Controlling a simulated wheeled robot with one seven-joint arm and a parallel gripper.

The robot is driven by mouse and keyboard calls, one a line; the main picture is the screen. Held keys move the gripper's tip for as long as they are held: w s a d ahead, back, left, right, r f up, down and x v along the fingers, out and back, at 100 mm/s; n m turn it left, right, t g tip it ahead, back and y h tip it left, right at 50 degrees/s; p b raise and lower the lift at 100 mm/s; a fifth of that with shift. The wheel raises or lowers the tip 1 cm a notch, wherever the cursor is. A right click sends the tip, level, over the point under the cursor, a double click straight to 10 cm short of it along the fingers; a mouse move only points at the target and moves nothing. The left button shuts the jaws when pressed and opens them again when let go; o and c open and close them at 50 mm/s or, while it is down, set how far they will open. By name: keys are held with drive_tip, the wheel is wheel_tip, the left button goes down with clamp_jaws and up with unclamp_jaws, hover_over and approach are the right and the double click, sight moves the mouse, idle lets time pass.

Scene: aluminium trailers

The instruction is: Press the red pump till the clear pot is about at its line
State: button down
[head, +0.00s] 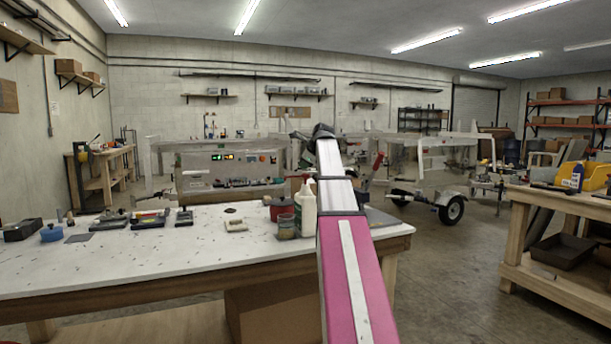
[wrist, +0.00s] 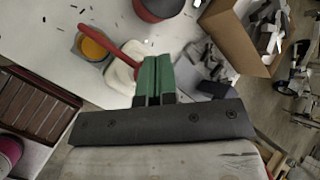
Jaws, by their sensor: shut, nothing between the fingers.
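The red pump (wrist: 122,56) sits on a cream-white bottle (wrist: 120,80) in the wrist view, its long spout reaching up-left towards the clear pot (wrist: 93,44). The pot holds something amber, and its line cannot be made out. My gripper (wrist: 155,66) has green fingers, closed together and empty, over the pump's head end. Whether they touch it cannot be told.
A dark red round container (head: 280,208) stands behind the pot. The white worktable (head: 130,265) carries several tools and blocks at left. An open cardboard box (wrist: 240,35) lies beyond the table edge in the wrist view. A wooden bench (head: 560,200) stands at right.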

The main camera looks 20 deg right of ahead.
drive_tip(key=shift+f, duration=0.1)
idle(0.4)
drive_tip(key=shift+f, duration=0.3)
drive_tip(key=shift+f, duration=1.05)
idle(1.2)
drive_tip(key=shift+r, duration=0.15)
idle(0.3)
drive_tip(key=shift+r, duration=1.3)
drive_tip(key=shift+r, duration=2.55)
drive_tip(key=shift+s, duration=0.1)
